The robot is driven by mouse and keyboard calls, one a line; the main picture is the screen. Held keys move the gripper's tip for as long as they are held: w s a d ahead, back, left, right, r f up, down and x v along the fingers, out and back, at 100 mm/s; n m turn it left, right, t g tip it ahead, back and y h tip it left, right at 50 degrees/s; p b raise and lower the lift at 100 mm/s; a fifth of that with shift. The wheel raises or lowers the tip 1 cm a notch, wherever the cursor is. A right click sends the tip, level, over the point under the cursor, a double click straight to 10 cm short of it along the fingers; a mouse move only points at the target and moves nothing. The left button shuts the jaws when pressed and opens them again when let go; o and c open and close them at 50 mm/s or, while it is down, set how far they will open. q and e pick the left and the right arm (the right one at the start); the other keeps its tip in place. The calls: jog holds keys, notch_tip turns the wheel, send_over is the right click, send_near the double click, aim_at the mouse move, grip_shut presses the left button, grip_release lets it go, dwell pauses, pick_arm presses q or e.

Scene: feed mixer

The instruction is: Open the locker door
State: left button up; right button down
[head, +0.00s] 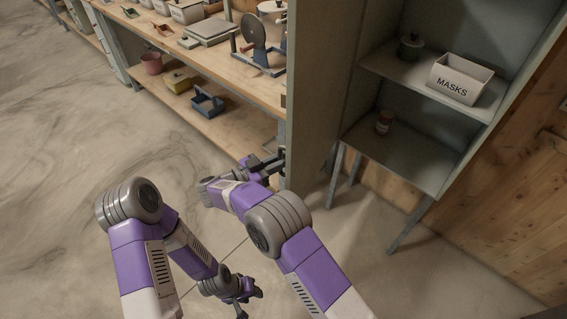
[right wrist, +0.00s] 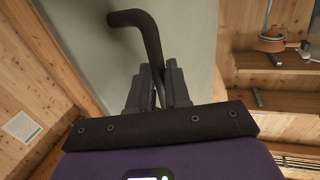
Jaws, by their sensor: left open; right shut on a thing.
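The locker (head: 405,170) stands at the right in the head view. Its grey-green door (head: 312,95) stands swung out, and the shelves inside show. My right gripper (head: 270,162) is at the door's lower part. In the right wrist view its jaws (right wrist: 163,88) are shut on the black bent handle (right wrist: 150,35) on the pale door panel. My left gripper (head: 244,298) hangs low near the bottom edge, open and empty, away from the locker.
A wooden workbench (head: 215,60) with several items stands left of the door. Floor (head: 60,130) at the left is clear.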

jog(key=shift+w+a+r+m+g+h, duration=0.2)
jog(key=shift+w+a, duration=0.1)
jog(key=shift+w, duration=0.2)
jog(key=shift+w+a+r+m+g+h, duration=0.1)
jog(key=shift+w+a+m+g, duration=0.15)
jog(key=shift+w, duration=0.2)
jog(key=c, duration=1.5)
grip_release()
jog(key=shift+o, duration=1.4)
jog(key=shift+w+d+f, duration=0.1)
jog(key=shift+w+f, duration=0.05)
jog(key=shift+f, duration=0.05)
jog(key=p+v, duration=0.1)
jog(key=v, duration=0.7)
